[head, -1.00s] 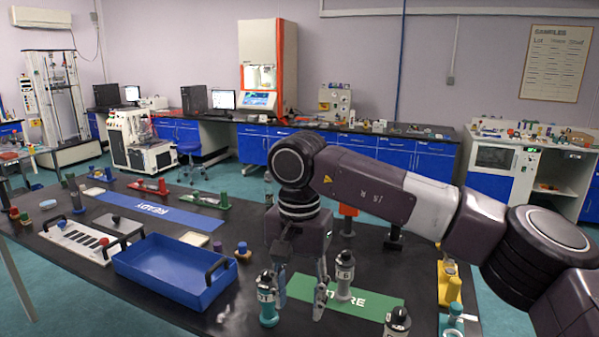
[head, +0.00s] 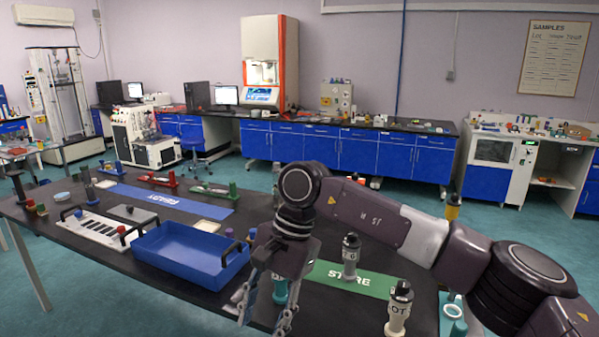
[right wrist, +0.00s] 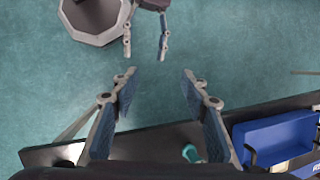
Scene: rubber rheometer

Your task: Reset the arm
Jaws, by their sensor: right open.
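My right gripper (head: 263,326) hangs fingers down near the table's front edge in the head view, between the blue tray and the green STORE mat (head: 335,283). Its fingers are apart, with nothing held. In the right wrist view, the right gripper (right wrist: 158,73) is open over the floor, beyond the table edge. A second gripper, which I take as my left gripper (right wrist: 145,56), shows at the top of that view with fingers apart and nothing between them. The left arm is not in the head view.
A teal bottle (head: 280,289) stands partly behind the right gripper. A grey bottle (head: 350,264) stands on the mat, and a pale bottle (head: 398,316) stands nearer. The blue tray (head: 180,277) is left of the gripper. The floor (right wrist: 235,60) by the table is clear.

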